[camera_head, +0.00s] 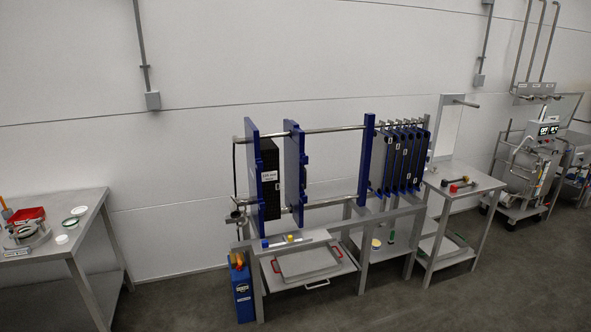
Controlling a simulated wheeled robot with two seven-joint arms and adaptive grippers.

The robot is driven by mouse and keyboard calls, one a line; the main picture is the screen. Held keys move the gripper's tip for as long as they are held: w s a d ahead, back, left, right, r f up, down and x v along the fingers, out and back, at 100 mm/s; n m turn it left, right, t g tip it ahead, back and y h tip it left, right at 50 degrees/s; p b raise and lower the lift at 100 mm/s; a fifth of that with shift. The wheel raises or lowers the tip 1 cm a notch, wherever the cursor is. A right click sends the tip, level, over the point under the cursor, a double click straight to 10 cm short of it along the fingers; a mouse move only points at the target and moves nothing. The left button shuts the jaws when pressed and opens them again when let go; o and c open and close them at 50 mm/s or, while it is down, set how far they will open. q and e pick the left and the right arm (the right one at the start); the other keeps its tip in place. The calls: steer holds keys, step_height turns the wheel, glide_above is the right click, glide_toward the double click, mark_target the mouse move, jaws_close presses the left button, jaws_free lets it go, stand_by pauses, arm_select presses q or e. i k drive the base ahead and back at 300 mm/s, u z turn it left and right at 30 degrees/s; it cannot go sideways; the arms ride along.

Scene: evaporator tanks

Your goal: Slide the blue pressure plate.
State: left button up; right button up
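A plate press stands against the wall in the middle of the view. Its blue upright plates hang between two steel bars. A blue-edged plate (253,150) is at the left end, with a dark block (270,165) bearing a white label just right of it. A second blue-edged plate (292,165) stands a short gap further right. A blue plate (366,160) stands right of centre, next to a pack of thin blue-edged plates (400,160). I cannot tell for sure which one is the pressure plate. Neither of my grippers is in view.
An upper steel bar (335,129) is bare between the second and third blue plates. A tray with red handles (308,262) sits below. A blue container (242,290) stands front left. Tables stand left (85,225) and right (480,180). Grey floor is open in front.

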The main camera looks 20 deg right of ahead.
mark_target(294, 159)
steer(key=i, duration=1.3)
steer(key=z, duration=2.15)
steer(key=i, duration=1.85)
steer(key=u, duration=2.05)
